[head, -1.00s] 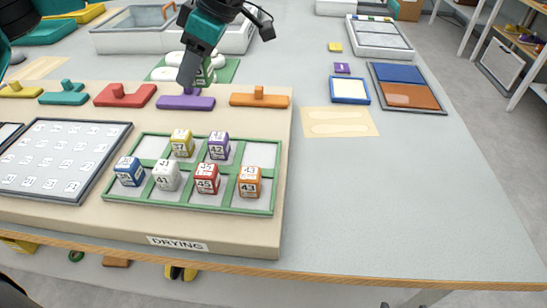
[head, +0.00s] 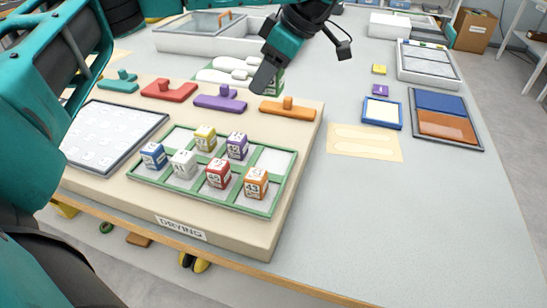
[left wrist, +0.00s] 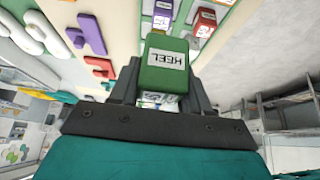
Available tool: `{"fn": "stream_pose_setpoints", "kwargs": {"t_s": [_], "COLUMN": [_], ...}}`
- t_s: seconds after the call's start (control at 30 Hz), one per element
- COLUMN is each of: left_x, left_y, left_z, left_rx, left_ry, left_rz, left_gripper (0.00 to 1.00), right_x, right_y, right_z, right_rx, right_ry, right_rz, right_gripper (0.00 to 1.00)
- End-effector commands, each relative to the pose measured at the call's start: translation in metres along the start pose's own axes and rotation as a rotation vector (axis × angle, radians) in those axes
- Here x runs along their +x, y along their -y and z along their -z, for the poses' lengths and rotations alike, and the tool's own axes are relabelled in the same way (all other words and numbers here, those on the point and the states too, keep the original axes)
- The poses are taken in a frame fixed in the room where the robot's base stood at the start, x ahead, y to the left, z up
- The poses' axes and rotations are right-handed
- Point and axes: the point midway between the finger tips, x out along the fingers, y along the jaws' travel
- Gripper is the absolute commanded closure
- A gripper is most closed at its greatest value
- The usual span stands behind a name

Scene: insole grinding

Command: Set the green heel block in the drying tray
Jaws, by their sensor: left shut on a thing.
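The green heel block (left wrist: 163,78) shows in the left wrist view, its HEEL label facing the camera. My left gripper (left wrist: 160,97) is shut on it. In the head view my left gripper (head: 268,76) is over the far edge of the beige board, behind the purple and orange handled pieces; the block is mostly hidden there. The drying tray (head: 279,196) is a green-framed grid nearer the camera. Its near row holds blue, white, red and orange blocks; yellow and purple blocks stand in the far row's middle. The far-left and far-right compartments look empty. My right gripper is out of view.
The orange handled piece (head: 288,108) and purple handled piece (head: 220,102) stand between gripper and tray. A white numbered panel (head: 112,137) lies left of the tray. The grey table right of the board is largely clear.

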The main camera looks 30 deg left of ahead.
Motion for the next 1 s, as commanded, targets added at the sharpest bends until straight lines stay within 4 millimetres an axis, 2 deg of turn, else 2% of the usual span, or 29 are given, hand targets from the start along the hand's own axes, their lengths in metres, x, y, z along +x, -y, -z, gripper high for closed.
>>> {"fn": "stream_pose_setpoints", "kwargs": {"t_s": [0.03, 0.1, 0.4, 0.5, 0.77, 1.0], "left_x": [0.017, 0.035, 0.097, 0.112, 0.129, 0.158], "left_y": [0.001, 0.001, 0.001, 0.001, 0.001, 0.001], "left_z": [-0.009, -0.019, -0.055, -0.063, -0.073, -0.09], "left_rx": [0.003, 0.005, 0.001, 0.0, 0.0, -0.001], "left_ry": [-0.001, 0.0, -0.002, -0.002, -0.001, -0.001], "left_rz": [0.007, 0.007, 0.003, 0.003, 0.002, 0.002], "left_gripper": [0.85, 0.85, 0.85, 0.85, 0.85, 0.85], "right_x": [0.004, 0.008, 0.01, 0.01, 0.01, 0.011], "right_y": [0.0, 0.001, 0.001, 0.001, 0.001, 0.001], "right_z": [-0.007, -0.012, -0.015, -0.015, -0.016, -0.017], "right_rx": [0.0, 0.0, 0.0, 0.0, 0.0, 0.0], "right_ry": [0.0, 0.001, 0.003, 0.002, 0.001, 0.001], "right_rz": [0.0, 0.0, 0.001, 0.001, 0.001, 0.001], "right_gripper": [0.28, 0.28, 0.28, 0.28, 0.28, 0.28]}}
